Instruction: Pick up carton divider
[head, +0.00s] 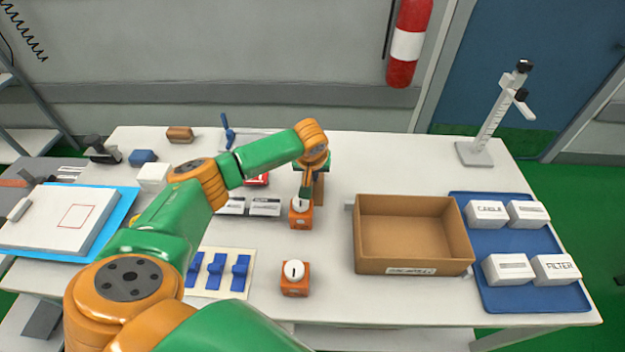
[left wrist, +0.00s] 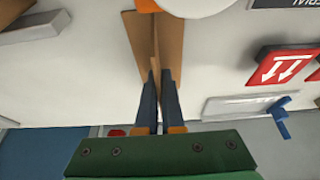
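The carton divider (left wrist: 172,45) is brown cardboard with crossing panels. In the left wrist view it stands at the top centre, above the white table. In the head view only a narrow brown strip of it (head: 319,188) shows below my left wrist; the rest is hidden. My left gripper (left wrist: 160,78) has its two dark fingers close together, one on each side of a divider panel, and looks shut on it. In the head view my left gripper (head: 308,178) is mostly hidden behind its own arm. My right gripper is not in view.
An open, empty brown carton (head: 405,235) stands right of the gripper. A blue tray (head: 510,260) with white boxes is farther right. Orange blocks with white round tops (head: 295,280) stand nearby. A red box (left wrist: 283,66) is beside the gripper.

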